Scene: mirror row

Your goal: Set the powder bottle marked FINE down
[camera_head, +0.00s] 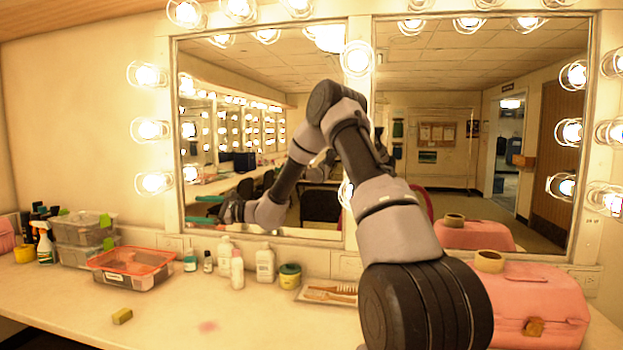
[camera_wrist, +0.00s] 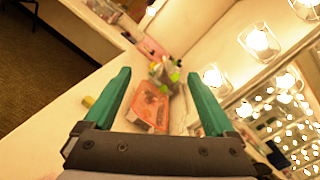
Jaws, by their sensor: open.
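Small bottles stand upright on the counter (camera_head: 240,315) below the left mirror: two white bottles (camera_head: 225,252) (camera_head: 265,264), a slimmer pale bottle (camera_head: 237,271), a dark one (camera_head: 208,262) and a small teal-labelled one (camera_head: 190,261). I cannot read FINE on any of them. My gripper (camera_head: 204,209) is in front of the left mirror, above the bottles in the picture, pointing left. In the wrist view its teal fingers (camera_wrist: 158,102) are wide apart with nothing held between them. The bottles do not show clearly there.
An orange-rimmed tub (camera_head: 132,268) and grey boxes (camera_head: 85,240) stand left. A green-lidded jar (camera_head: 290,275), a tray with combs (camera_head: 327,292) and a pink case (camera_head: 530,305) stand right. A small yellow block (camera_head: 122,316) lies in front. The front-middle counter is mostly clear.

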